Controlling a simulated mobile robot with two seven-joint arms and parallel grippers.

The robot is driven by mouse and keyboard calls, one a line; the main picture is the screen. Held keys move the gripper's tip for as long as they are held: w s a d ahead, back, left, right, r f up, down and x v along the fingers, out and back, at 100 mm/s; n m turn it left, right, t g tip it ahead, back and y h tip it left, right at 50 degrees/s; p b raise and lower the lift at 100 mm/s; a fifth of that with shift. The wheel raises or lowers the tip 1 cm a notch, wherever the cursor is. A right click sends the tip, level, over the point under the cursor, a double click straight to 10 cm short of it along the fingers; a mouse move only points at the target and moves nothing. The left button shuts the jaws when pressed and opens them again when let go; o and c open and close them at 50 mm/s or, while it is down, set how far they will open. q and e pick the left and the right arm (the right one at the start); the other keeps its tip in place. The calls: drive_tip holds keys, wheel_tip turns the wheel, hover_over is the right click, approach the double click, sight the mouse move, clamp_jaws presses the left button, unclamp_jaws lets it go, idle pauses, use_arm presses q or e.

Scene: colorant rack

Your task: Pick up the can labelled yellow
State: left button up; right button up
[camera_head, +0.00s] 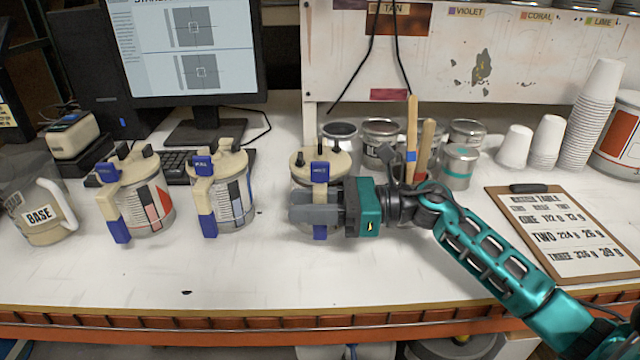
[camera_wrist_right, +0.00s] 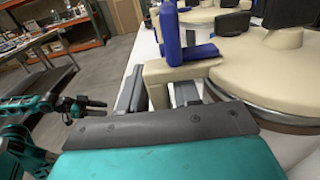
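Three lidded cans with cream handles and blue parts stand in a row on the white bench: a left can (camera_head: 157,200), a middle can (camera_head: 233,195) and a right can (camera_head: 333,172). I cannot read the word yellow on any of them. My right gripper (camera_head: 303,205) is at the right can's handle, hiding much of its front. In the right wrist view its fingers (camera_wrist_right: 160,95) lie on either side of the cream handle (camera_wrist_right: 157,78); whether they press on it is unclear. My left gripper (camera_wrist_right: 92,107) is open and empty, away from the bench.
A jug marked BASE (camera_head: 40,215) stands far left. A monitor (camera_head: 190,50) and keyboard (camera_head: 180,165) are behind the cans. The bench front is mostly clear.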

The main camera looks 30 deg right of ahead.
drive_tip(key=shift+c, duration=0.5)
clamp_jaws()
idle(0.8)
drive_tip(key=shift+r, duration=0.1)
